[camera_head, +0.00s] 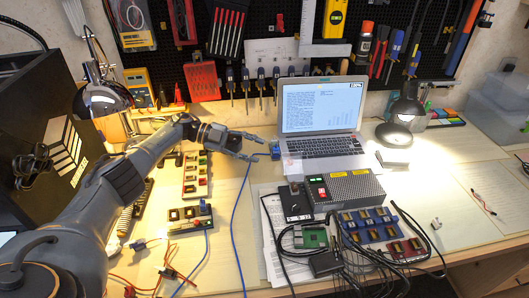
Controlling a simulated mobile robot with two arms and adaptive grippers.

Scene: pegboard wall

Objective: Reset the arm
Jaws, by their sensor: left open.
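My left arm comes in from the left and reaches over the workbench. My left gripper (262,148) is open and empty, with its fingers spread toward the laptop (318,112). It is just left of the laptop's keyboard, near a small blue item (275,151). I cannot tell whether a fingertip touches that item. A blue cable (237,215) runs down the bench below the gripper. My right gripper is not in view.
A grey power box (349,190) and boards with black cables fill the centre right. A small board (190,218) lies left of the blue cable. Desk lamps (405,112) stand on both sides. A tool-hung pegboard (262,22) is behind. The right bench holds papers.

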